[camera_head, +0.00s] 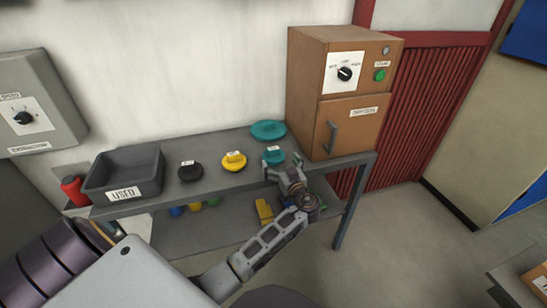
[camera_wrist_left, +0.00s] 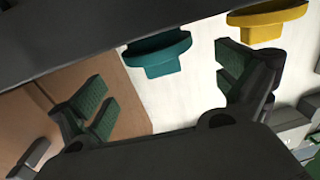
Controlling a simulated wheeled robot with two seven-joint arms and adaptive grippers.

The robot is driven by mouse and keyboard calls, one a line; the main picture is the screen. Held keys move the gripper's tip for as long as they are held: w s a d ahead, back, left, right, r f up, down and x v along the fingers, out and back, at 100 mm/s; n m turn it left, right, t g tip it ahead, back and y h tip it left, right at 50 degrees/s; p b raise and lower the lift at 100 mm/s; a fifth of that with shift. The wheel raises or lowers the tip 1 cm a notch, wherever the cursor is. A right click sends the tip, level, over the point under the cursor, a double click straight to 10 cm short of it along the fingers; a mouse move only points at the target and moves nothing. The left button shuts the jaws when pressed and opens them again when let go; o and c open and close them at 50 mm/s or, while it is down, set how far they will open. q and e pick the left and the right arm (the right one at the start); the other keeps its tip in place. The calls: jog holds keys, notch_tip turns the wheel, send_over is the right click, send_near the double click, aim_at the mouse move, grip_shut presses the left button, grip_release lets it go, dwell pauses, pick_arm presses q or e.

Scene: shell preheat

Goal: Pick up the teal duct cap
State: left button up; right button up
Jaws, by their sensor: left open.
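A teal duct cap (camera_head: 274,156) with a small label sits on the grey bench, near its front edge. A wider teal disc-shaped piece (camera_head: 268,130) lies just behind it. My left gripper (camera_head: 284,167) is open and empty at the front edge, close beside the labelled cap. In the left wrist view a teal cap (camera_wrist_left: 155,48) with a raised grip shows ahead of the spread fingers (camera_wrist_left: 165,92), between them across the picture and apart from them. I cannot tell for sure which teal piece that is. My right gripper is not in view.
A yellow cap (camera_head: 233,161) and a black cap (camera_head: 190,171) stand left of the teal ones. A grey bin marked USED (camera_head: 105,190) is at the bench's left end. A brown oven (camera_head: 348,110) stands close on the right. Yellow, blue and green items lie on the lower shelf.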

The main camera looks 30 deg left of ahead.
aim_at(275, 154)
pick_arm(q)
jog(key=shift+w+a+r, duration=0.1)
jog(key=shift+w+a, duration=0.1)
jog(key=shift+a, duration=0.1)
jog(key=shift+p+x, duration=0.65)
jog(key=shift+x, duration=1.55)
jog(key=c, duration=1.1)
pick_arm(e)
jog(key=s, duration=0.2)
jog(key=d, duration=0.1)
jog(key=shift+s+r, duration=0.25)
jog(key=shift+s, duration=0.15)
